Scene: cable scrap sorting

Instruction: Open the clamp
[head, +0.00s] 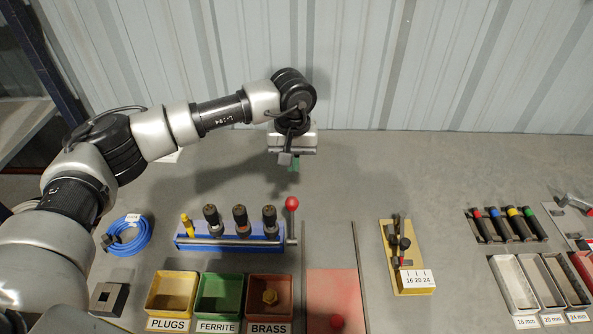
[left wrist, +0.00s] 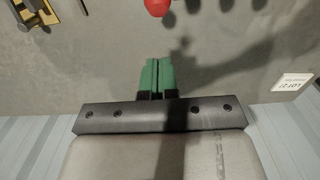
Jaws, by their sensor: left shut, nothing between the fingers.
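A blue rack (head: 210,246) holds several upright pieces, one with a yellow top and others dark. A grey metal bar (head: 226,241) runs across its front and joins an upright lever at the right end, topped by a red ball (head: 291,203); this looks like the clamp. The bar lies across the rack. In the left wrist view the red ball (left wrist: 157,6) shows at the top edge, beyond the fingertips. My left gripper (head: 294,164), with green fingertips (left wrist: 158,76), is shut and empty, apart from the ball and behind it. My right gripper is not in view.
Yellow PLUGS (head: 171,292), green FERRITE (head: 219,294) and red BRASS (head: 270,297) bins stand in front. A blue cable coil (head: 128,236) lies left. A yellow board (head: 407,277) with a dark tool lies right.

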